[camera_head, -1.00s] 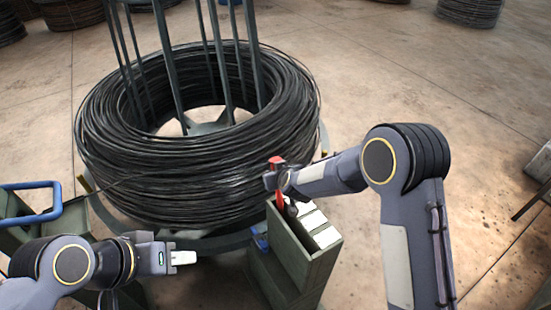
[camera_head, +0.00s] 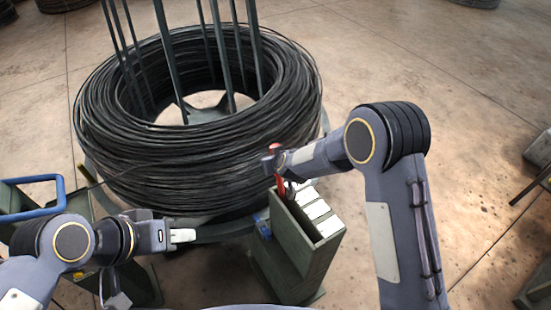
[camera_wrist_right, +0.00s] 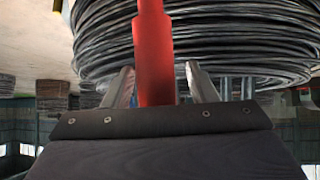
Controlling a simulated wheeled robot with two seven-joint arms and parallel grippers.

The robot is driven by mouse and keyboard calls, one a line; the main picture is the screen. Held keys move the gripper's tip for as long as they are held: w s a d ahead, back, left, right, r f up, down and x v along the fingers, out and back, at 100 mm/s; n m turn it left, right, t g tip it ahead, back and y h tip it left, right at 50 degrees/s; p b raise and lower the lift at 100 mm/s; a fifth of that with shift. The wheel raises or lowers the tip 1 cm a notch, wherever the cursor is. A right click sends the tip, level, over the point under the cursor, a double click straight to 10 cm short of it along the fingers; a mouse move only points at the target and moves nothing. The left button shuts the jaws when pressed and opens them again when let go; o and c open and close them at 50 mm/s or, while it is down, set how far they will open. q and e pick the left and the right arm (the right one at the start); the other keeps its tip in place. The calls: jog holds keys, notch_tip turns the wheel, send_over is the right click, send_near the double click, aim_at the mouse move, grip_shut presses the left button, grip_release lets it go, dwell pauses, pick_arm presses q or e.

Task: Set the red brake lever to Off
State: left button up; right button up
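The red brake lever (camera_head: 280,184) stands at the green box-shaped stand in the head view, in front of the wire coil. In the right wrist view the lever (camera_wrist_right: 153,55) rises between the two fingers of my right gripper (camera_wrist_right: 161,82). A gap shows on the lever's right side; the left finger is very close to it, and I cannot tell if they touch. My right gripper (camera_head: 273,160) is at the lever's upper part in the head view. My left gripper (camera_head: 183,236) is at the lower left, away from the lever; its finger gap is not clear. No Off marking is readable.
A large black wire coil (camera_head: 200,155) sits on a drum with upright posts behind the lever. The green stand (camera_head: 295,250) has pale plates on top. A blue handle (camera_head: 40,212) is at the left. Open floor lies to the right.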

jog(key=shift+s+d+r, duration=0.1)
jog(key=b+v, duration=0.1)
jog(key=v, duration=0.6)
jog(key=shift+s+r, duration=0.2)
jog(key=shift+s, duration=0.1)
jog(key=s+d+r+m+g+y, duration=0.2)
jog(key=s+d+r+m, duration=0.2)
jog(key=s+d+r, duration=0.9)
jog(key=s+d+m+h, duration=0.1)
jog(key=s+d, duration=0.4)
jog(key=s, duration=0.4)
jog(key=s+d+m+g+h, duration=0.1)
jog(key=s+d+m, duration=0.1)
jog(key=s+d, duration=0.3)
jog(key=s, duration=0.4)
jog(key=shift+s+d+r, duration=0.15)
jog(key=shift+d, duration=0.1)
